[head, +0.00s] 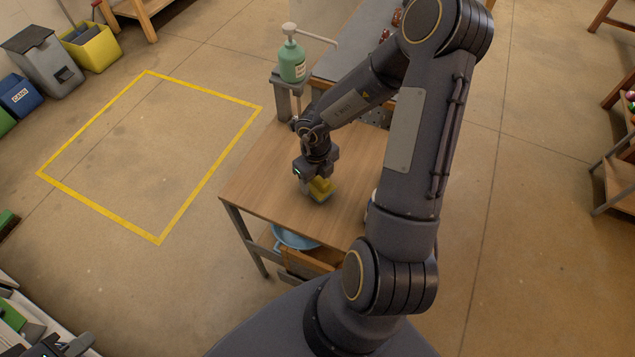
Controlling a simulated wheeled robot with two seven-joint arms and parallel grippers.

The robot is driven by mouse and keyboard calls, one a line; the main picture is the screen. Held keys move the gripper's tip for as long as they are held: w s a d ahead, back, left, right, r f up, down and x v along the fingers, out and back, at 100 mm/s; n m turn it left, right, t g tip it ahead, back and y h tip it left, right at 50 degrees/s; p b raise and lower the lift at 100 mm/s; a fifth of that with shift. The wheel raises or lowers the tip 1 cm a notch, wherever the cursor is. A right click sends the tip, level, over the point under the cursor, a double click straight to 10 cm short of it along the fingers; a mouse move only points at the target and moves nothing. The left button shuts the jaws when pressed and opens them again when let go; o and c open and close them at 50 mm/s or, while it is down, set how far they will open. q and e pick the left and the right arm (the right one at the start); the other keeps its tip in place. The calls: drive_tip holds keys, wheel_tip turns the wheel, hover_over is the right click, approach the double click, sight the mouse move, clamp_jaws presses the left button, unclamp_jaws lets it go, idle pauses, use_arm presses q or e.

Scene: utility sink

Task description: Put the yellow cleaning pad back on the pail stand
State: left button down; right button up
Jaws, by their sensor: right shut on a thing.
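The yellow cleaning pad (321,188) is in my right gripper (316,178), over the front part of the wooden table top (262,180). The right gripper points down and is shut on the pad. I cannot tell whether the pad touches the table. No pail stand can be made out clearly. A small blue and white edge (371,199) shows at the table's right side, mostly hidden behind my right arm. A dark shape at the bottom left edge seems to be my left gripper (68,346); its fingers are not clear.
A blue basin (292,238) is under the table top. Yellow lines mark bare floor at left. Bins stand far left. A rack (618,165) stands at right.

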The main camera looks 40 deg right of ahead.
wheel_tip(320, 180, down, 2)
drive_tip(key=shift+f, duration=0.1)
drive_tip(key=shift+c, duration=0.3)
drive_tip(key=o, duration=0.9)
drive_tip(key=shift+o, duration=0.2)
